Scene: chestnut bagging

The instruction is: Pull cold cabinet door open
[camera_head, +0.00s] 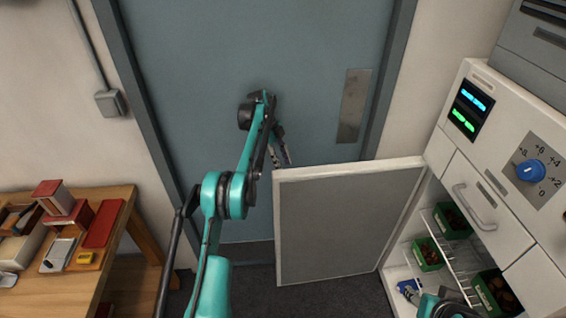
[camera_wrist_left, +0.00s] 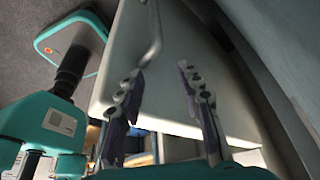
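The cold cabinet (camera_head: 466,148) stands at the right. Its lower door (camera_head: 345,222) is swung wide open to the left, with its grey inner panel facing my head camera. My left gripper (camera_head: 280,160) is just beyond the door's top left corner. In the left wrist view the fingers of my left gripper (camera_wrist_left: 160,82) are spread apart with nothing between the tips. The white door (camera_wrist_left: 185,50) shows behind them, with a bar handle (camera_wrist_left: 154,35) beyond the fingertips.
Inside the cabinet are green bins (camera_head: 429,254) and a wire shelf (camera_head: 457,255). A closed drawer (camera_head: 485,210) and a blue dial (camera_head: 530,170) are above. A blue-grey room door (camera_head: 190,80) stands behind. A wooden table (camera_head: 122,197) with boxes is at the left.

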